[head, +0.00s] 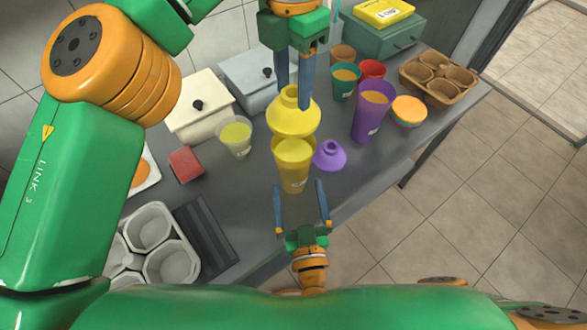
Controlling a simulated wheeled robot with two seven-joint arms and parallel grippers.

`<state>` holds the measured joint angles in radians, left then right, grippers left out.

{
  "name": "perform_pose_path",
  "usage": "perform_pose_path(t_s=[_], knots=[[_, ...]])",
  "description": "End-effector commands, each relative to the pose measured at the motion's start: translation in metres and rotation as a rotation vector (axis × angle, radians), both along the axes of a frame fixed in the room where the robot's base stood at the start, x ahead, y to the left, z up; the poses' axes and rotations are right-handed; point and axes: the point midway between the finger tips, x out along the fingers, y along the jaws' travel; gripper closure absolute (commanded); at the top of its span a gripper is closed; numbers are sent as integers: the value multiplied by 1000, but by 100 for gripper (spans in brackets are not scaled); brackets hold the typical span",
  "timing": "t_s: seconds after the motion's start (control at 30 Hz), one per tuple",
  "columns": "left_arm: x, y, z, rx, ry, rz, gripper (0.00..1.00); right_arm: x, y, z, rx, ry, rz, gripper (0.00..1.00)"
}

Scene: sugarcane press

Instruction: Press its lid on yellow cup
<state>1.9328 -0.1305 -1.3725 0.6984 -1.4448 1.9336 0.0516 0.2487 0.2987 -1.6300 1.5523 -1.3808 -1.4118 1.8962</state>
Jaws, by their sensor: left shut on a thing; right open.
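The yellow cup (293,178) stands upright on the grey table, filled with yellow liquid. Its yellow lid (294,122), a dome with a short neck, shows just above and behind the cup's mouth. The lid appears tilted and apart from a full seat on the rim; whether they touch, I cannot tell. My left gripper (294,98) comes from above and is shut on the lid at its neck. My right gripper (299,188) is open and empty on the near side of the cup, with one finger towards each side of it.
A purple lid (330,156) lies right of the yellow cup. A purple cup (368,116), green cup (343,88) and red cup (372,70) stand at the right. A clear cup (236,140) and red block (185,165) are left. A grey cup carrier (150,228) stands at the near left.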

Motion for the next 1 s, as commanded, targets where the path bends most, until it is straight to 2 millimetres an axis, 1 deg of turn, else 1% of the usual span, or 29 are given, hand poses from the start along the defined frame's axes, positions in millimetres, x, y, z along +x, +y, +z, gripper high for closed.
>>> perform_pose_path(t_s=[0.03, 0.1, 0.23, 0.4, 0.63, 0.67, 0.7, 0.77, 0.8, 0.87, 0.9, 0.97, 1.0], knots=[[0, 0, 0, 0, 0, 0, 100, 9, 1, 1, -1, -3, 0, 0], [0, 0, 0, 0, 0, 0, 100, 20, 3, 1, -2, -2, -1, 0], [0, 0, 0, 0, 0, 0, 100, 35, 5, 0, -2, -2, 0, 0], [0, 0, 0, 0, 0, 0, 100, 42, 6, 0, -1, 1, -1, 0], [0, 0, 0, 0, 0, 0, 100, 42, 6, 0, -1, 1, 0, 0], [0, 0, 0, 0, 0, 0, 100, 42, 6, 0, -1, 1, 0, 8], [0, 0, 0, 0, 0, 0, 100, 42, 6, 0, -1, 1, 0, 19], [0, 0, 0, 0, 0, 0, 100, 42, 6, 0, -1, 1, 0, 35], [0, 0, 0, 0, 0, 0, 100, 42, 6, 0, -1, 1, -1, 46], [0, 0, 0, 0, 0, 0, 100, 42, 6, 0, -1, 1, -1, 62], [0, 0, 0, 0, 0, 0, 100, 42, 6, 0, -1, 1, -1, 73], [0, 0, 0, 0, 0, 0, 100, 42, 6, 0, -1, 1, -1, 89], [0, 0, 0, 0, 0, 0, 100, 42, 6, 0, -1, 1, -1, 100]])
